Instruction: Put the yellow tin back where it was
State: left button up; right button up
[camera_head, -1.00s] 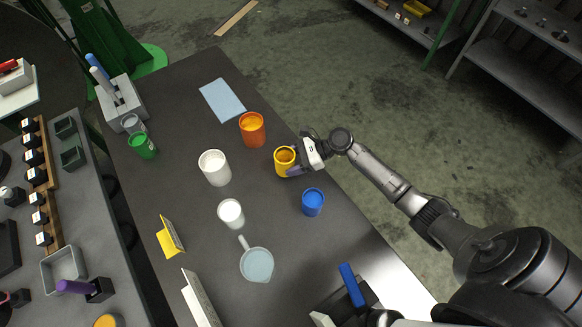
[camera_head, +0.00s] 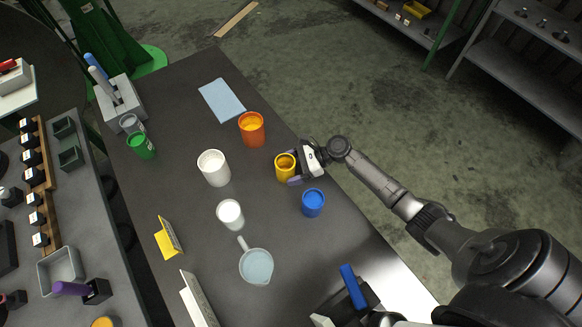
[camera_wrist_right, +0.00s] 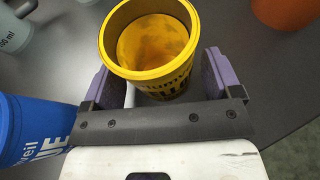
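The yellow tin (camera_head: 285,171) stands upright on the dark table, between the orange tin (camera_head: 252,133) and the blue tin (camera_head: 313,205), near the table's right edge. My right gripper (camera_wrist_right: 160,80) has its two purple fingers on either side of the yellow tin, with narrow gaps between fingers and wall, so it looks open around it. The yellow tin (camera_wrist_right: 158,50) looks empty inside. Part of the right gripper (camera_head: 296,166) is hidden by the tin in the head view. I cannot make out my left gripper in the head view.
The blue tin (camera_wrist_right: 32,130) is close to the gripper's left finger.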

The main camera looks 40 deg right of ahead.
jog(key=shift+r, duration=0.1)
jog(key=shift+s+d+r, duration=0.1)
jog(key=shift+d, duration=0.05)
pick_arm(q)
jog(key=shift+d+r+p, duration=0.15)
jog(key=shift+r+p, duration=0.3)
pick_arm(e)
jog(key=v, duration=1)
jog(key=shift+s+d+r, duration=0.15)
jog(key=shift+d, duration=0.1)
jog(key=shift+s+d+r, duration=0.2)
jog(key=shift+d, duration=0.2)
